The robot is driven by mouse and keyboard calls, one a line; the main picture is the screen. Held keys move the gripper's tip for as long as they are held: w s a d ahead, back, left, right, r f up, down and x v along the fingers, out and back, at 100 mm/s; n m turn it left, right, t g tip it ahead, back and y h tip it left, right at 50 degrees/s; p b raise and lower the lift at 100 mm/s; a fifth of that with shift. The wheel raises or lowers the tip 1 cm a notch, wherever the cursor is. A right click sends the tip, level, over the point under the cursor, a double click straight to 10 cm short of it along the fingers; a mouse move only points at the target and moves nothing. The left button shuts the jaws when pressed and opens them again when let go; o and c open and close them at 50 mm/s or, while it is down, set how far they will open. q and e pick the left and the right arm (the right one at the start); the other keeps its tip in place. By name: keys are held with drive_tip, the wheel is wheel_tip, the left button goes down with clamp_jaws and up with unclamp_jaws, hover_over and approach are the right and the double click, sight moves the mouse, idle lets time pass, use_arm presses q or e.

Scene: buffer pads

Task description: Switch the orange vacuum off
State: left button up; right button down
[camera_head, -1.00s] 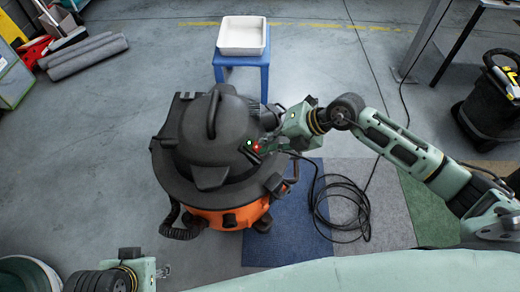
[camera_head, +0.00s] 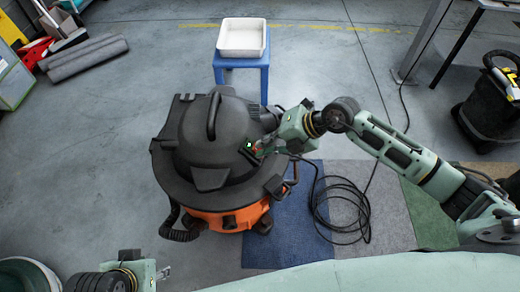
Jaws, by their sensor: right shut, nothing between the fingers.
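The orange vacuum (camera_head: 228,218) stands upright on the floor, with a black domed lid (camera_head: 215,130) and a black handle on top. A small green light (camera_head: 249,145) shows on the right side of its lid. My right gripper (camera_head: 262,149) is shut and empty, its tips at the lid right beside the green light. I cannot tell whether they touch the switch, which is hidden behind the fingers. My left gripper (camera_head: 163,271) is low at the left, away from the vacuum; its finger opening is too small to judge.
A black cable (camera_head: 343,210) lies coiled on the coloured floor pads (camera_head: 285,228) right of the vacuum. A blue stool (camera_head: 241,64) with a white tray (camera_head: 242,50) stands behind it.

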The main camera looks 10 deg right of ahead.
use_arm(q)
drive_tip(key=shift+f, duration=0.15)
use_arm(e)
drive_tip(key=shift+w+a+f, duration=0.25)
drive_tip(key=shift+a+f, duration=0.15)
drive_tip(key=shift+f, duration=0.1)
idle(0.7)
use_arm(q)
drive_tip(key=s+p+x, duration=0.2)
drive_tip(key=p+x, duration=0.2)
drive_tip(key=x, duration=0.7)
drive_tip(key=shift+f+g, duration=0.4)
drive_tip(key=shift+f, duration=0.35)
use_arm(e)
drive_tip(key=v, duration=0.6)
use_arm(q)
drive_tip(key=shift+s+d, duration=0.1)
